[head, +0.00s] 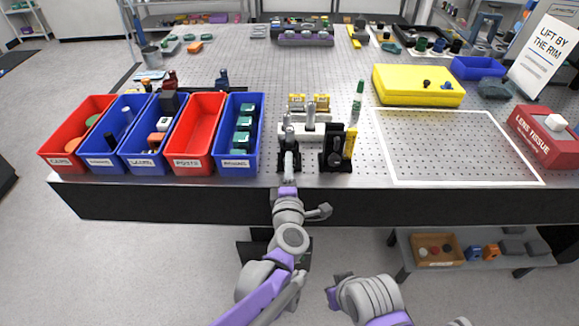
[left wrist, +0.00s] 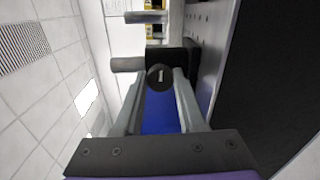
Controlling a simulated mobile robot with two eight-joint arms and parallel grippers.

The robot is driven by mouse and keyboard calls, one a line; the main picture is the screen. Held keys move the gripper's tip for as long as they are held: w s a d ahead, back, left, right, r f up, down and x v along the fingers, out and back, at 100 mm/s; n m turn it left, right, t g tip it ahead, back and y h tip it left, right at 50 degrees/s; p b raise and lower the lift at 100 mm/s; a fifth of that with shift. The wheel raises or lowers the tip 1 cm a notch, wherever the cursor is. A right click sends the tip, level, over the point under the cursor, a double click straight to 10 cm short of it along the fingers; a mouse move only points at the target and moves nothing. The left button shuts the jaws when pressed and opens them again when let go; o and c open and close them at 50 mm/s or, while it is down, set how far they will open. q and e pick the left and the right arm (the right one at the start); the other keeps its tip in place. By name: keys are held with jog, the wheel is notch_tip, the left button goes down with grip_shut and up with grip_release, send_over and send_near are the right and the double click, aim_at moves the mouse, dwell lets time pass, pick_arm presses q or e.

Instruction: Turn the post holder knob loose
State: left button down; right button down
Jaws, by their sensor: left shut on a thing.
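In the left wrist view the post holder knob (left wrist: 160,77) is a round black knob with a pale mark on its face. It sits on the black post holder (left wrist: 184,58), and a grey post (left wrist: 128,64) sticks out of the holder. My left gripper (left wrist: 161,84) has its two fingertips on either side of the knob, shut on it. In the head view my left gripper (head: 290,152) reaches the table's front edge and covers most of the post holder and the knob. My right arm shows low in the head view, but its gripper is out of sight.
A black mount (head: 334,158) stands just right of the left gripper. Red and blue bins, including a blue one (head: 240,160), line the table to the left. A white-outlined area (head: 450,150) at the right is clear. A yellow case (head: 400,92) lies behind it.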

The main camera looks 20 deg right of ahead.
dwell(0.4)
pick_arm(q)
jog(key=shift+c, duration=2.4)
grip_release()
jog(key=v, duration=1.1)
jog(key=shift+w+r, duration=0.1)
